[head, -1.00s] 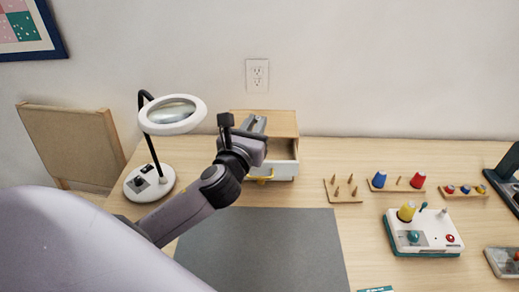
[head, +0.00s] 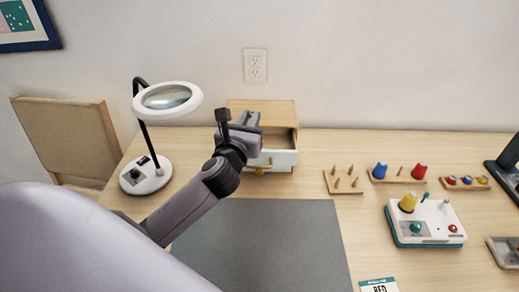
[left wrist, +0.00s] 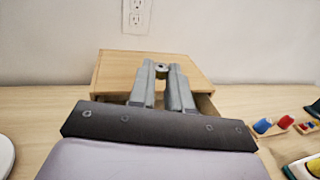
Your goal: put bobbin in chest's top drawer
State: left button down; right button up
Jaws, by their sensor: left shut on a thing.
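The small wooden chest (head: 262,107) stands at the back of the table. Its top drawer (head: 281,159), with a white front and yellow handle, is pulled open toward me. My left gripper (head: 249,118) is above the open drawer, at the chest's front. In the left wrist view, the two grey fingers (left wrist: 162,78) are shut on a small metallic bobbin (left wrist: 161,70) at their tips. There, the fingers point toward the chest top (left wrist: 185,68), and my wrist hides most of the drawer. In the head view the bobbin cannot be made out. My right gripper is not in view.
A magnifier lamp (head: 158,176) stands left of the chest. A peg board (head: 343,182), a thread-spool rack (head: 397,175) and a white-and-teal machine (head: 427,222) are to the right. A grey mat (head: 262,245) lies in front with clear room.

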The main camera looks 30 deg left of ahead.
pick_arm(q)
jog(key=c, duration=1)
grip_release()
jog(key=shift+v, duration=3.6)
jog(key=shift+s, duration=0.1)
